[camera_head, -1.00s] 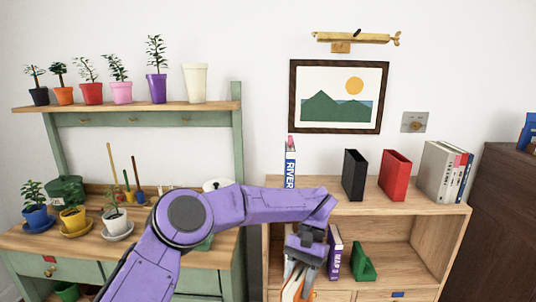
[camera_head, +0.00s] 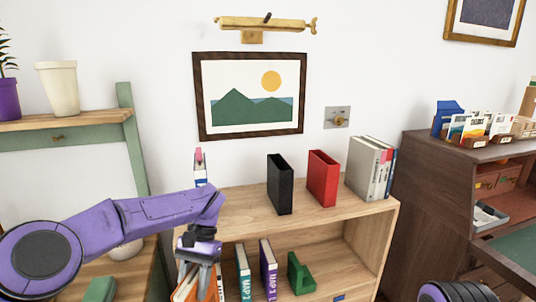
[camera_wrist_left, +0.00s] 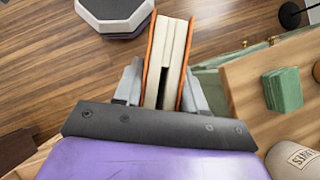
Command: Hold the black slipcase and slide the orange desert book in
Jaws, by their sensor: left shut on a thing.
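The black slipcase (camera_head: 280,186) stands upright on top of the wooden bookcase, left of a red slipcase (camera_head: 322,179). No gripper touches it. My left gripper (camera_head: 203,280) is at the left front of the bookcase, below its top. It is shut on the orange book (camera_head: 184,286), which is partly cut off by the bottom edge in the head view. In the left wrist view the orange book (camera_wrist_left: 151,58) sits between the two fingers, with orange covers and pale pages. Its cover picture is hidden. My right gripper is out of view.
On the bookcase top (camera_head: 240,205), a white-spined book (camera_head: 200,167) stands left, partly behind my arm, and grey books (camera_head: 368,168) stand right. Lower down are upright books (camera_head: 268,270) and a green bookend (camera_head: 299,273). A dark desk (camera_head: 425,185) stands right.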

